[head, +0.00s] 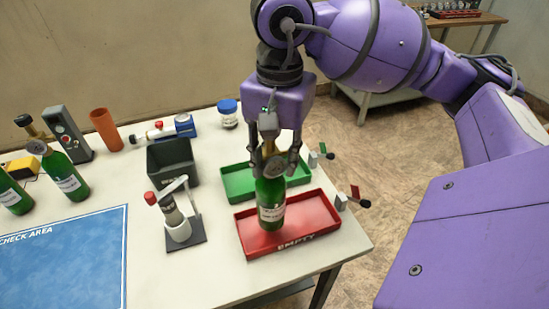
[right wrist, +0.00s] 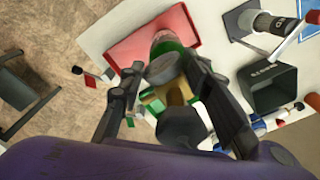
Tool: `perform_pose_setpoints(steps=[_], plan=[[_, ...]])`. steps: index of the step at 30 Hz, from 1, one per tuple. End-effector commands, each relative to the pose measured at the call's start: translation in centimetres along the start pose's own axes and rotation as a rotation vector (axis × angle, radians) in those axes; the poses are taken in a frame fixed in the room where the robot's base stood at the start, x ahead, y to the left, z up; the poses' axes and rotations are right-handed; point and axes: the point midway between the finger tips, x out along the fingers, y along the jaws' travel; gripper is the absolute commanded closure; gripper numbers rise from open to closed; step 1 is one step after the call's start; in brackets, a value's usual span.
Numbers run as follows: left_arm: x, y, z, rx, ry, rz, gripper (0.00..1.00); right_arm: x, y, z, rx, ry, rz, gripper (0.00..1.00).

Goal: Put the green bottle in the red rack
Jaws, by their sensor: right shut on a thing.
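A green bottle (head: 271,205) with a white label hangs upright in my right gripper (head: 276,165), which is shut on its upper part. The bottle is over the red rack (head: 312,214), a shallow tray marked EMPTY, and its base appears within the rim. I cannot tell whether the base touches the tray floor. In the right wrist view the green bottle (right wrist: 166,44) is between the fingers, in front of the red rack (right wrist: 135,42). Two other green bottles (head: 66,175) (head: 14,194) are at the far left. My left gripper is not in view.
A green tray (head: 237,184) lies just behind the red rack. Small valve pieces (head: 345,201) lie at the table's right edge. A blue check area mat (head: 65,262) is at front left.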

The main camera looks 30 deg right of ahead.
Motion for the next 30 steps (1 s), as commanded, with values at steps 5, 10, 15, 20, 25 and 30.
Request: perform_pose_setpoints(steps=[5, 10, 15, 20, 25, 30], plan=[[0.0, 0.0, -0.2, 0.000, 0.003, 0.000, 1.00, 0.6, 0.1, -0.6, 0.000, 0.002, -0.004, 1.00], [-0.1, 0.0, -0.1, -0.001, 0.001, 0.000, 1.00, 2.5, 0.3, -0.9, -0.002, 0.000, -0.001, 1.00], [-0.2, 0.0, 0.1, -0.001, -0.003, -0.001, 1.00, 4.0, 0.3, -0.9, -0.001, 0.003, -0.006, 1.00], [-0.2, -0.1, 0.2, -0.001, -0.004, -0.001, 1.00, 3.9, 0.2, -0.9, -0.001, 0.004, -0.006, 1.00], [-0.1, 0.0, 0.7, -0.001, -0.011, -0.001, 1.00, 4.4, 0.3, -0.9, -0.002, 0.003, -0.005, 1.00], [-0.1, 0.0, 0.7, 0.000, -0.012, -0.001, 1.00, 4.3, 0.3, -0.9, -0.002, 0.002, -0.003, 0.51]])
